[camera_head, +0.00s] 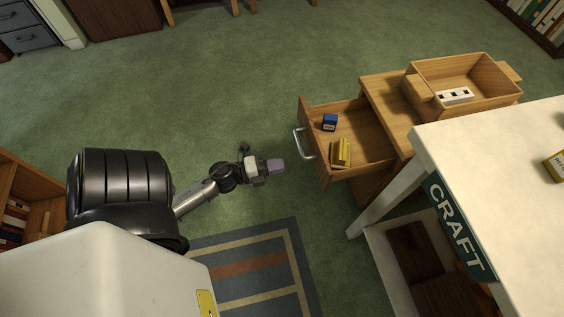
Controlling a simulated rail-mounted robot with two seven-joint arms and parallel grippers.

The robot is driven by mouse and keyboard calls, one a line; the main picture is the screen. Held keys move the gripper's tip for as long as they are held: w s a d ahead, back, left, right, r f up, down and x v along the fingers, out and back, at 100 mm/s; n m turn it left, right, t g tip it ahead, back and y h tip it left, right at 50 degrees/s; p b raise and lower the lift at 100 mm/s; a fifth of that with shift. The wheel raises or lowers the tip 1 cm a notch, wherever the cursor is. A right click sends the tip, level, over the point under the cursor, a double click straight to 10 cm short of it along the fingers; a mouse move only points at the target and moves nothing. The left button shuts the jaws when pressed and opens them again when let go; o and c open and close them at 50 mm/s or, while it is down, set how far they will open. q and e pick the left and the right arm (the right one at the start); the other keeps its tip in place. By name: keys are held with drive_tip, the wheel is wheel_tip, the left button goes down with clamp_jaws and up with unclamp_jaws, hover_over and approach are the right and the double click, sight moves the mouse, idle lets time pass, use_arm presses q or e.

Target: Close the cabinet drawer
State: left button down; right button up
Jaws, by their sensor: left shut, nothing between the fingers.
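The wooden cabinet (388,103) stands at the right of the head view, partly hidden by the white table. Its drawer (360,118) is pulled out to the left and open. A metal handle (299,144) sits on the drawer's front panel. A small blue box (330,122) and a yellow object (341,153) lie inside the drawer. My left gripper (277,166) is shut and empty, a little to the left of and below the handle, apart from it in the picture. My right gripper is not in view.
A white table (500,150) with a CRAFT sign (457,226) on its edge stands at the right. A wooden box (485,75) sits on the cabinet. A striped rug (255,270) lies on the green carpet (220,80). The carpet left of the drawer is clear.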

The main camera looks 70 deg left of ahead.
sight(322, 155)
use_arm(q)
drive_tip(key=w, duration=0.4)
drive_tip(key=w+d+b, duration=0.1)
drive_tip(key=w, duration=0.6)
drive_tip(key=shift+w+d, duration=0.2)
drive_tip(key=shift+w, duration=0.15)
